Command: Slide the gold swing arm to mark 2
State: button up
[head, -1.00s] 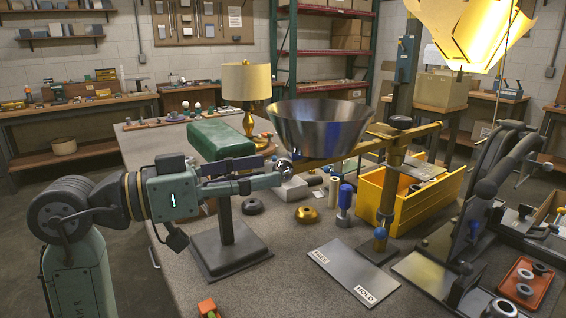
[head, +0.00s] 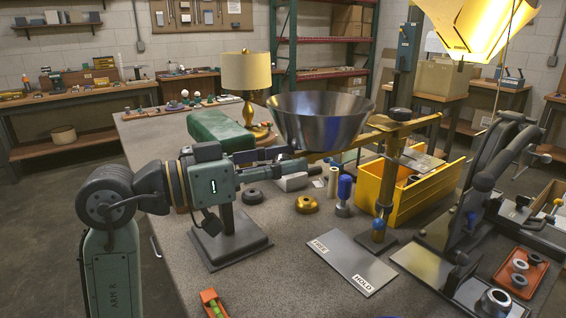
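The gold swing arm (head: 405,128) is a horizontal bar on an upright gold post (head: 387,170) with a dark knob on top. My gripper (head: 291,158) is at the shade's lower left, near the bar's left end. Its fingertips are small and partly hidden, so I cannot tell whether they touch the bar or are open or shut. No mark numbers are legible on the bar.
A grey plate labelled FREE and HOLD (head: 352,262) lies before the post. A yellow bin (head: 425,196) stands behind it. A dark stand (head: 230,243) is under my arm. A blue-topped tool (head: 344,192) and gold ring (head: 306,204) sit between. Black clamp-like equipment (head: 490,180) stands right.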

aim_at(345, 148)
grip_shut()
dwell(0.3)
jog(key=x, duration=0.2)
jog(key=w+x, duration=0.1)
jog(key=x, duration=0.5)
jog(key=shift+w+a+b, duration=0.2)
jog(key=shift+a+b, duration=0.1)
jog(key=shift+a, duration=0.05)
jog(key=o, duration=0.5)
grip_release()
jog(key=shift+o, duration=0.2)
